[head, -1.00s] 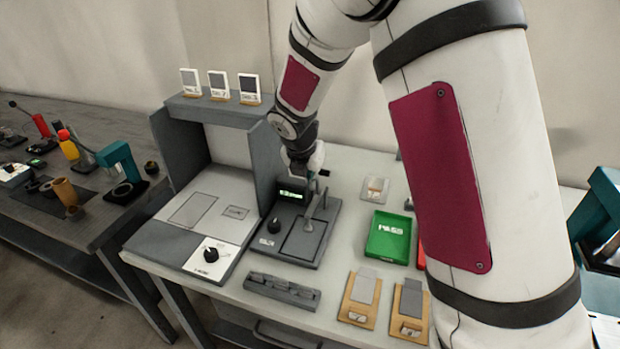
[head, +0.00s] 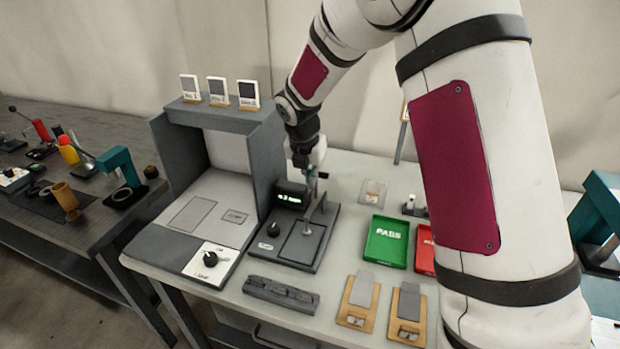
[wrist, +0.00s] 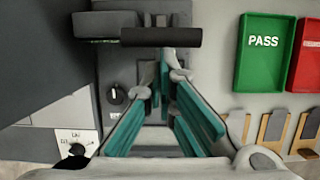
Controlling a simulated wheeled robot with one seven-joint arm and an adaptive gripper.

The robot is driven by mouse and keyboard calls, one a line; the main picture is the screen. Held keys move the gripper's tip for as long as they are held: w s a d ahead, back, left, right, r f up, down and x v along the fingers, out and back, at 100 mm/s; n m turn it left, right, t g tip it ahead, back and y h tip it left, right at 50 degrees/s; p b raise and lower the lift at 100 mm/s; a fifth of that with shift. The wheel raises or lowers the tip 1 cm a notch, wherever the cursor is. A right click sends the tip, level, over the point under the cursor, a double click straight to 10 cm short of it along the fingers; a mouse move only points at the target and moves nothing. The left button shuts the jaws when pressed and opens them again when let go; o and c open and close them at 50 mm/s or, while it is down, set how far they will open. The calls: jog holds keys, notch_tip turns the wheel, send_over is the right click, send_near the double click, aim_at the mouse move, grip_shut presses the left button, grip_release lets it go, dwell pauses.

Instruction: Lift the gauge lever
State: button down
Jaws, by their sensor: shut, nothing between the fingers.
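The gauge (head: 290,242) is a dark grey base with a knob and a small box with a lit green display (head: 289,198). Its lever (head: 317,212) is a grey arm rising at a slant beside the display. My gripper (wrist: 164,82) is shut and empty, its teal-padded fingers over the gauge in the wrist view. In the head view it is near the lever's upper end; I cannot tell whether they touch. In the wrist view a dark horizontal bar (wrist: 160,37) crosses beyond the fingertips, perhaps the lever's handle.
A grey booth (head: 262,165) stands close on the left. A green PASS tray (head: 387,242) and a red tray (head: 424,250) lie to the right, with tan card holders (head: 358,301) in front. A dark grey block strip (head: 281,293) lies before the gauge.

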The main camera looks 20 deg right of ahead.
jog(key=w+d+f+g+y+b, duration=0.1)
jog(key=w+d+b, duration=0.6)
jog(key=w, duration=0.6)
jog(key=shift+d+f+g, duration=0.3)
jog(key=shift+d+f, duration=0.05)
jog(key=shift+d, duration=0.5)
